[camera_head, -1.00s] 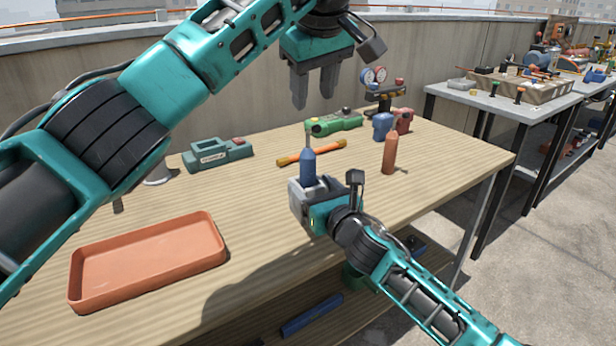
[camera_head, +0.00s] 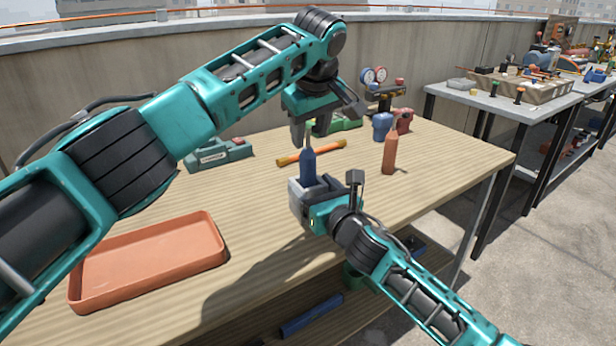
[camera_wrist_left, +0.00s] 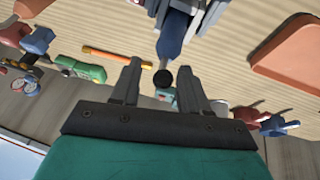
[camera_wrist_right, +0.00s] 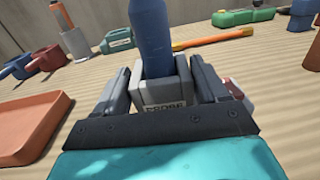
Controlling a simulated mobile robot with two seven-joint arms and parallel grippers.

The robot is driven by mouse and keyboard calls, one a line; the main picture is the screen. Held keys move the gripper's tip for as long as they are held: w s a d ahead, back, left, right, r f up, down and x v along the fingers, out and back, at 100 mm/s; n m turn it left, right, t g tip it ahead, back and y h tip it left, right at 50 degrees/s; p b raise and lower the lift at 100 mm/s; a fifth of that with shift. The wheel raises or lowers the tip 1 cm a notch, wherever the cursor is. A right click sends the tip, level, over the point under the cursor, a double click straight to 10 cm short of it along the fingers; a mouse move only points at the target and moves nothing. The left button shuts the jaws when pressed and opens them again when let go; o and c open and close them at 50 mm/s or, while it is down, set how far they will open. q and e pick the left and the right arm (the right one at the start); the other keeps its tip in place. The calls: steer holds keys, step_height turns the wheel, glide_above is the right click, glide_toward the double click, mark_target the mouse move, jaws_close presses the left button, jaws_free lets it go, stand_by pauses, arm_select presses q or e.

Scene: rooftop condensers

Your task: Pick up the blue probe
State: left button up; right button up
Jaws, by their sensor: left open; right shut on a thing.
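My left gripper (camera_head: 312,137) is open, pointing down just above the probe. In the left wrist view, the probe (camera_wrist_left: 172,38) shows with its dark round end (camera_wrist_left: 162,78) between the open left fingertips (camera_wrist_left: 158,66). I cannot tell whether they touch it.
On the wooden table (camera_head: 250,215) are an orange-brown tray (camera_head: 150,290), a green case (camera_head: 215,153), an orange rod (camera_head: 312,152), a red-brown bottle-shaped thing (camera_head: 390,152) and a gauge set (camera_head: 376,76). The table middle, left of the right gripper, is clear.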

arm_select(q)
steer(key=shift+c, duration=0.3)
jaws_close()
stand_by(0.3)
